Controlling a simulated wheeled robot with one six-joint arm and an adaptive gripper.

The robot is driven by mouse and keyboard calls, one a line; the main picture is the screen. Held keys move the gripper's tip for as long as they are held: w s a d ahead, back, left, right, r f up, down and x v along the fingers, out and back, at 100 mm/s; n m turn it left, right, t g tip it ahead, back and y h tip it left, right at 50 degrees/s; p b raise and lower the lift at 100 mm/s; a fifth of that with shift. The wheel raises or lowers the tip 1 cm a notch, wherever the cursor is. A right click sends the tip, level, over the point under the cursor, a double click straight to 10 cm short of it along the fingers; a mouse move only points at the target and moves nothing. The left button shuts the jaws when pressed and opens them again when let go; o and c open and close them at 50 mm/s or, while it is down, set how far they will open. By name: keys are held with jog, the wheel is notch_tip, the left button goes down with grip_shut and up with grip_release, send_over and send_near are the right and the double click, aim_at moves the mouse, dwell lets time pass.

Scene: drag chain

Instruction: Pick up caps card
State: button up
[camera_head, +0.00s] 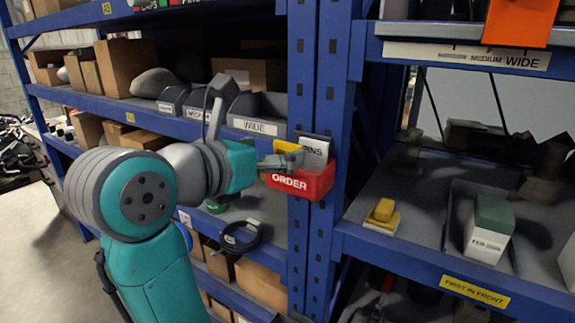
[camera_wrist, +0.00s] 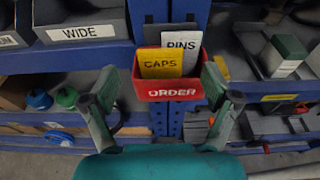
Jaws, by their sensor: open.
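The yellow caps card (camera_wrist: 160,63) stands in the red order box (camera_wrist: 172,94), in front of the white pins card (camera_wrist: 181,46). In the head view the caps card (camera_head: 288,147) is partly hidden by my gripper, and the pins card (camera_head: 313,152) rises behind it. The red order box (camera_head: 300,185) is fixed on the blue post. My gripper (camera_wrist: 167,98) is open, with its two fingers apart on either side of the box in the wrist view. In the head view my gripper (camera_head: 276,162) is at the box's left side. Contact cannot be told.
Blue shelf posts (camera_head: 305,80) stand behind the box. Grey bins with a WIDE label (camera_head: 255,126) are on the left shelf. On the right shelf are a yellow block (camera_head: 382,211) and a green-topped white box (camera_head: 489,230). Cardboard boxes (camera_head: 121,66) fill the left shelves.

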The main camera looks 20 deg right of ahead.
aim_at(287, 149)
jog(key=shift+x, duration=2.65)
jog(key=shift+f, duration=0.15)
jog(key=shift+c, duration=0.2)
jog(key=c, duration=1)
